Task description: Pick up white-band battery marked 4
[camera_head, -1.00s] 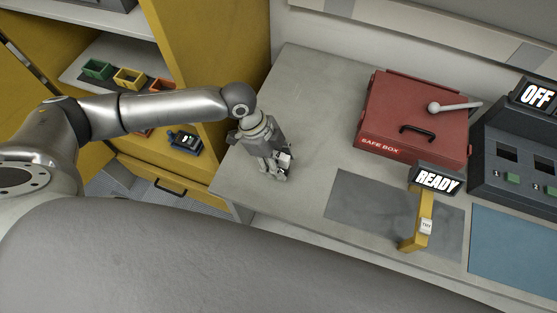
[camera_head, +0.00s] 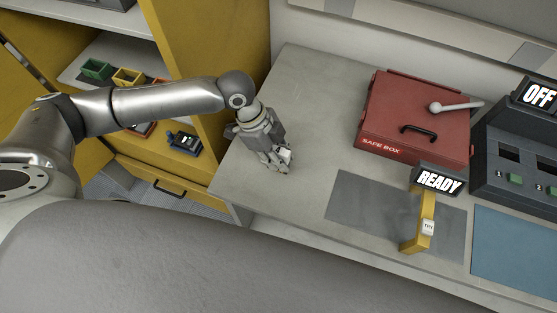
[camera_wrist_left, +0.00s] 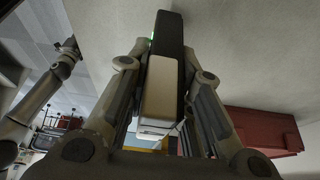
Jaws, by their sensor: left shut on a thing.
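My left gripper (camera_head: 277,160) is low over the left part of the grey bench. It is shut on a battery, a dark block with a broad white band. The white part of the battery (camera_head: 286,156) shows between the fingers in the head view. In the left wrist view the battery (camera_wrist_left: 164,78) stands between the two fingers of my left gripper (camera_wrist_left: 160,70). Its number is not readable. Whether its end touches the bench I cannot tell. My right arm's gripper (camera_wrist_left: 68,48) seems to show small at the left of the wrist view, its jaws unclear.
A red safe box (camera_head: 415,115) with a handle stands on the bench. A yellow stand with a READY display (camera_head: 437,181) is on a dark mat, near a dark unit reading OFF (camera_head: 538,95). Yellow shelving (camera_head: 215,60) with small coloured bins stands left.

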